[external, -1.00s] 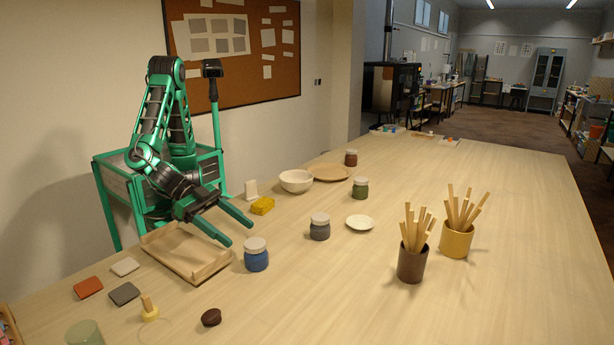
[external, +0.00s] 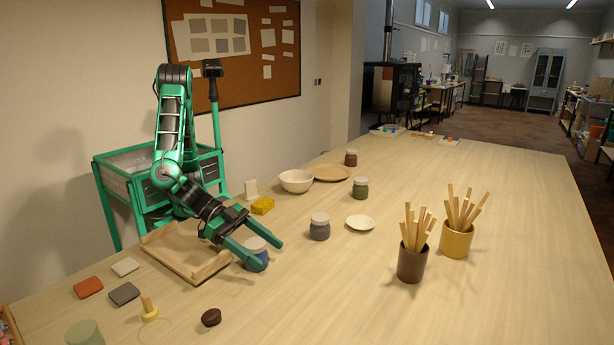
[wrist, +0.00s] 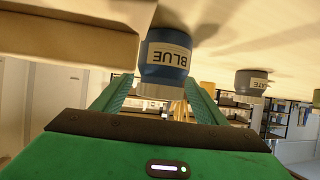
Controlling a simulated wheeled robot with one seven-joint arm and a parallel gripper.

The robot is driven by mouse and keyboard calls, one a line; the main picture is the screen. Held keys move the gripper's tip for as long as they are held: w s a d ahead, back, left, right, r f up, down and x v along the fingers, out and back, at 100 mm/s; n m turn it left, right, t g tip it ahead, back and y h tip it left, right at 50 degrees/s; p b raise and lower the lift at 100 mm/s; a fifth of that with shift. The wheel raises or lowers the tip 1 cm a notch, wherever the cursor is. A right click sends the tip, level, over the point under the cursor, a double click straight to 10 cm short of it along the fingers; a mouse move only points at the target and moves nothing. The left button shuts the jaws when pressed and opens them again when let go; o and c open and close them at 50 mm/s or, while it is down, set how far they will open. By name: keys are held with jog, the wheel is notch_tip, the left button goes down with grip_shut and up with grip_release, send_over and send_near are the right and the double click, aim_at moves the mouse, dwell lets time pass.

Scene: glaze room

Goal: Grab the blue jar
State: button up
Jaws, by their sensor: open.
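The blue jar (external: 258,257) has a pale lid and stands upright on the table just off the tray's front right corner. My gripper (external: 272,256) is low over the table and open, with one finger on each side of the jar in the external view. The fingers partly hide the jar there. In the wrist view the picture is upside down; the jar (wrist: 167,60) shows its BLUE label between the two green fingers (wrist: 160,100). I cannot tell whether either finger touches it.
A wooden tray (external: 203,276) lies under my arm. A grey jar (external: 320,228) stands to the right of the blue one, and it also shows in the wrist view (wrist: 251,82). A dark brown lid-like piece (external: 211,317) lies in front.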

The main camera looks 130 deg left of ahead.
jog(key=shift+x, duration=0.75)
jog(key=shift+d, duration=0.1)
jog(key=c, duration=1.3)
